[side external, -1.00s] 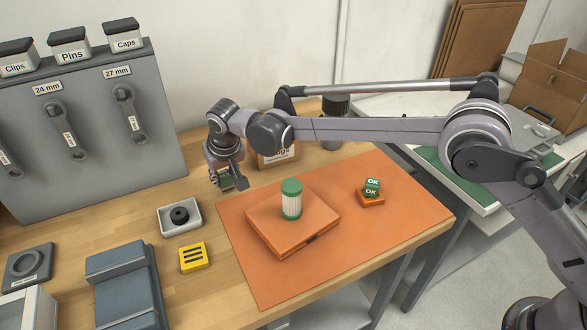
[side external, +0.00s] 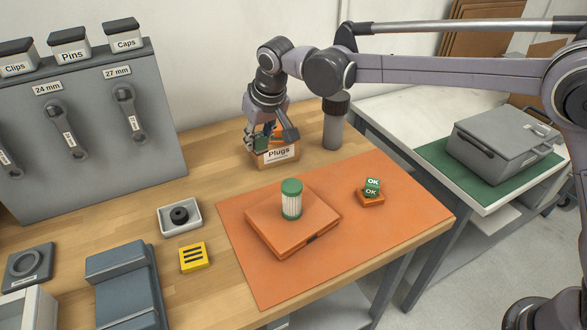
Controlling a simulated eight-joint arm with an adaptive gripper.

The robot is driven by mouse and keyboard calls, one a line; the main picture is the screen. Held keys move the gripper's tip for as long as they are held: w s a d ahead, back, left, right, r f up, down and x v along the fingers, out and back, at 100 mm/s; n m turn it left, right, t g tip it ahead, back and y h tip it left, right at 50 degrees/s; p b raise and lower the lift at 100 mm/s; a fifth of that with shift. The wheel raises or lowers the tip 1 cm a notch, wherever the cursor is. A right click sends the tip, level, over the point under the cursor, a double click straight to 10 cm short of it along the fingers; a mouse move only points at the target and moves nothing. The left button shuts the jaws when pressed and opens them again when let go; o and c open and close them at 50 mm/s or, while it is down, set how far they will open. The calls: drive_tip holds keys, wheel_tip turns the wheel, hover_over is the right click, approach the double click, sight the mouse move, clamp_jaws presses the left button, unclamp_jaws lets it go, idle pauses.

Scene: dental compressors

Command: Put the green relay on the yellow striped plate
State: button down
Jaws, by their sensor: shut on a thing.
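The yellow striped plate (side external: 194,257) lies flat on the wooden bench, left of the orange mat, with dark stripes and nothing on it. My gripper (side external: 268,143) points down by the Plugs box (side external: 282,155), well behind and to the right of the plate. It is shut on a small dark green block, the green relay (side external: 262,144), partly hidden by the fingers. The relay appears in front of the box's upper left part; whether it touches the box I cannot tell.
An orange case (side external: 270,233) with a green-capped filter (side external: 291,200) stands on the orange mat (side external: 400,215). A white tray (side external: 180,217) with a black ring is behind the plate. A dark-lidded cylinder (side external: 335,125) stands right of the box.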

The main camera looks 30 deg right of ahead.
drive_tip(key=s+a+r+n+y, duration=0.1)
drive_tip(key=s+a+n, duration=0.2)
drive_tip(key=s+a, duration=0.7)
hover_over(188, 251)
drive_tip(key=s+d, duration=0.1)
wheel_tip(188, 251, down, 6)
drive_tip(key=shift+s+d+f, duration=0.1)
drive_tip(key=shift+s, duration=0.05)
drive_tip(key=shift+a+f, duration=0.1)
drive_tip(key=shift+a, duration=0.1)
drive_tip(key=shift+f, duration=2.05)
drive_tip(key=shift+f, duration=0.1)
drive_tip(key=c, duration=1.1)
unclamp_jaws()
drive_tip(key=shift+o, duration=0.2)
